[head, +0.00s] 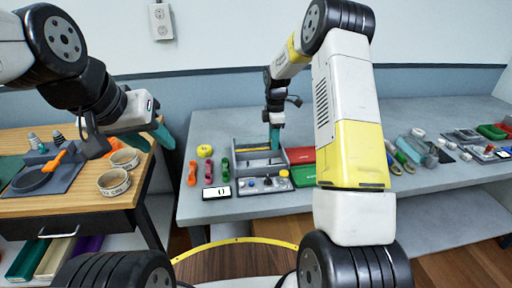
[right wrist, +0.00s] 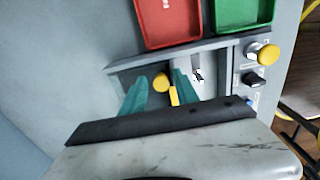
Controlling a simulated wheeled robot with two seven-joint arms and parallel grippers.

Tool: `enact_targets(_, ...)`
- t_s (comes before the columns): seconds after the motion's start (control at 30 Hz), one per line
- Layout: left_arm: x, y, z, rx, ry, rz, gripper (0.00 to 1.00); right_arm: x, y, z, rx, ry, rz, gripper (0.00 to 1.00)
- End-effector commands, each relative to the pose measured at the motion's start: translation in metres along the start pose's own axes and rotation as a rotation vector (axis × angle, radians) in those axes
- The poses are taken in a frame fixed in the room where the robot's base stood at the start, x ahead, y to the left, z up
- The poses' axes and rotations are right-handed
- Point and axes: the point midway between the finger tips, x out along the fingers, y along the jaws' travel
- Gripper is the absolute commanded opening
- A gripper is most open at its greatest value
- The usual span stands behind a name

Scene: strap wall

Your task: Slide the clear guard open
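A grey framed unit (head: 246,165) stands on the grey table in the head view, a control panel with knobs along its front. I cannot clearly make out the clear guard. My left gripper (head: 150,138) is open and empty, left of the grey table.
A red tray (head: 301,155) and a green tray (head: 303,176) lie right of the unit. The panel has a yellow knob (right wrist: 264,54) and a black knob (right wrist: 253,80). A wooden table with cups (head: 114,183) is further left.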

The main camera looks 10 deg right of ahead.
Motion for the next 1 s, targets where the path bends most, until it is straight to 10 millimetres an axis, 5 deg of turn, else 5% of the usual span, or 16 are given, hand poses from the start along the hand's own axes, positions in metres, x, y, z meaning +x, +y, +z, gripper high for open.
enact_targets(0.2, 0.000, 0.000, 0.000, 0.000, 0.000, 0.000, 0.36, 0.007, -0.005, 0.003, 0.002, -0.004, -0.017, 0.37)
enact_targets(1.0, 0.000, 0.000, 0.000, 0.000, 0.000, 0.000, 0.36, -0.056, -0.001, 0.000, -0.001, 0.000, -0.007, 0.37)
